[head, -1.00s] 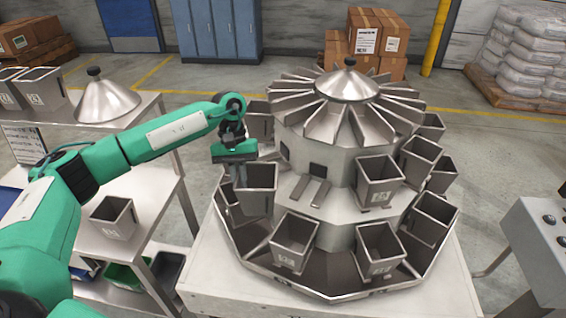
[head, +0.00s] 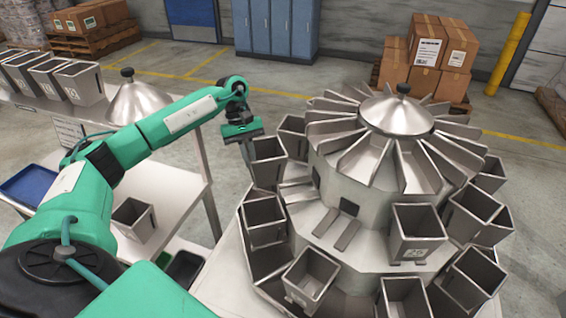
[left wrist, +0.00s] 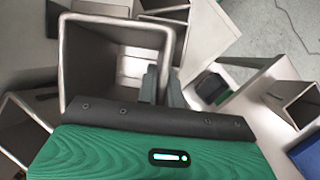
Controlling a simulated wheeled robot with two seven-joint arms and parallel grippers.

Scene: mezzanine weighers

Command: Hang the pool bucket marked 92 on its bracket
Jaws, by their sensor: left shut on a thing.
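My left gripper (head: 247,153) is shut on a grey metal bucket (head: 269,168), gripping it at its left side in the head view. The bucket is upright and open at the top, beside the left of the round weigher (head: 335,185). Its marking is not visible, so I cannot read a 92. In the left wrist view the bucket's open mouth (left wrist: 108,32) lies ahead, with my fingers (left wrist: 160,86) at its side. A bare two-pronged bracket (head: 340,226) shows on the weigher's front; another ledge (head: 298,191) shows bare below and right of the held bucket. My right gripper is not in view.
Other buckets hang close around the weigher, including one (head: 265,223) below the held bucket and one (head: 292,133) behind it. A bench (head: 172,184) at left carries a loose bucket (head: 134,219). Its upper shelf holds several buckets (head: 80,82) and a cone lid (head: 138,103).

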